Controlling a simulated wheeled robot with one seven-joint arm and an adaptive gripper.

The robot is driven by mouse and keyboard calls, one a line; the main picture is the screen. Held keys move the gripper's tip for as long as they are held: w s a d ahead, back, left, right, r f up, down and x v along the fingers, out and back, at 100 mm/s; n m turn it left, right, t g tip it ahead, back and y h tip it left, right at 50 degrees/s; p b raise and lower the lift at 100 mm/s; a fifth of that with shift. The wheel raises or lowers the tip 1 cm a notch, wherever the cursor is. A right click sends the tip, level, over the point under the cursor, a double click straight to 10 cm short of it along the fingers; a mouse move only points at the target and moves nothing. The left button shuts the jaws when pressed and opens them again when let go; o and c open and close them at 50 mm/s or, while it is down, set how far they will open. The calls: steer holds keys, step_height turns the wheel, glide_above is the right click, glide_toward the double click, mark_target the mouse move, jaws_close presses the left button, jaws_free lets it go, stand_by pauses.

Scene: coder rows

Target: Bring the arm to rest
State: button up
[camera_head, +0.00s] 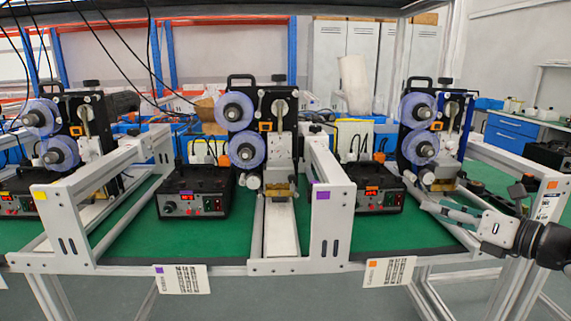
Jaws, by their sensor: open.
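My gripper (472,198) is at the right side of the head view, open, with nothing seen between its fingers. It points left, over the front right part of the green table top, near the rightmost coder machine (420,135). One grey finger reaches left towards that machine's base; I cannot tell whether it touches. The wrist behind it runs off the right edge of the picture.
Two more coder machines, one in the middle (262,130) and one at left (68,140), stand on the green table (225,240). Black control boxes sit beside them, including one in the middle (195,195). Grey frame posts (330,205) rise between stations. A blue drawer cabinet (515,133) stands behind right.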

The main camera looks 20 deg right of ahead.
steer(key=s+a+r+n+g+y, duration=0.1)
steer(key=s+a+n+g+y, duration=0.2)
steer(key=a+n, duration=0.6)
steer(key=a+r+n+g+y, duration=0.1)
steer(key=a+n+g+y, duration=0.3)
steer(key=a, duration=0.9)
steer(key=s+a+f+n+g+h, duration=0.2)
steer(key=s+a+n+g+h, duration=0.25)
steer(key=s+n, duration=0.45)
steer(key=s+a+f+n+g+h, duration=0.25)
steer(key=s+a+n+g, duration=0.2)
steer(key=s+n, duration=0.5)
steer(key=s+d+n+t+h, duration=0.1)
steer(key=s+d+n+h, duration=0.1)
steer(key=d+n+h, duration=0.3)
step_height(320, 180, up, 19)
steer(key=n+t+p, duration=0.1)
steer(key=t+p, duration=0.2)
steer(key=p, duration=1.4)
steer(key=shift+a, duration=0.3)
